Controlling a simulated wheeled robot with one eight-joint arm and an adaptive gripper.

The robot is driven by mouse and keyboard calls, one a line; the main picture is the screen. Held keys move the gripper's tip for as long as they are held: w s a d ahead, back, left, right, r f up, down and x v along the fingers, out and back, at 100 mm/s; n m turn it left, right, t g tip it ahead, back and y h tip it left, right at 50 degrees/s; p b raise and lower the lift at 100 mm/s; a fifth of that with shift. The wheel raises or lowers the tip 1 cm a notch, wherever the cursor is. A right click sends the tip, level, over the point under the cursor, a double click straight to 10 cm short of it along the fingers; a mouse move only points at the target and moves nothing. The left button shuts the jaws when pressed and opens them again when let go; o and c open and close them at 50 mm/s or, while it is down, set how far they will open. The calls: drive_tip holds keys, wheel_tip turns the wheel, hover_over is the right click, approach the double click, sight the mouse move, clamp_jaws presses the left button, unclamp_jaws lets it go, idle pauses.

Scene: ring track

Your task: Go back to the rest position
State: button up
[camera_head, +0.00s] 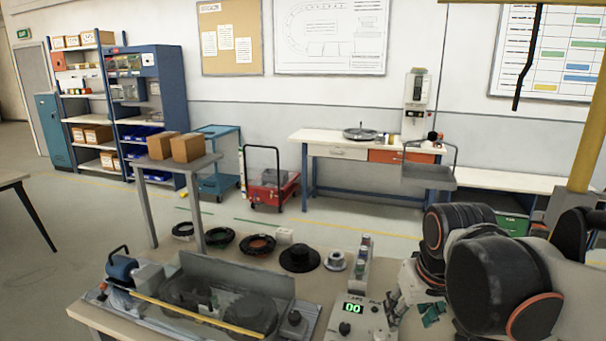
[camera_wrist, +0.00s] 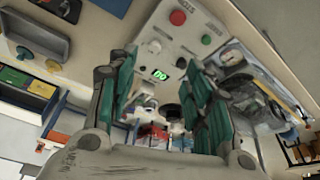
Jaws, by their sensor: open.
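My gripper (camera_wrist: 163,68) is open in the wrist view, its two green-padded fingers standing well apart. Nothing is gripped between them. In the head view my gripper (camera_head: 432,312) shows only in part at the lower right, beside and partly behind my own arm. The control box (camera_head: 345,325) with a green "00" display stands just left of it on the bench. In the wrist view the control box (camera_wrist: 193,38), with its red and green buttons, lies beyond and between the fingertips. The gap between the gripper and the box is hard to judge.
A machine with a clear cover (camera_head: 215,300) fills the left of the near bench. A black spool (camera_head: 299,259), a grey spool (camera_head: 335,261) and cable coils (camera_head: 258,244) lie along its back. A grey table with boxes (camera_head: 187,147) stands behind. Open floor lies beyond.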

drive_tip(key=s+f+t, duration=0.1)
drive_tip(key=s+t, duration=0.2)
drive_tip(key=s, duration=0.6)
drive_tip(key=shift+s+m, duration=0.35)
drive_tip(key=shift+m, duration=0.05)
idle(1.4)
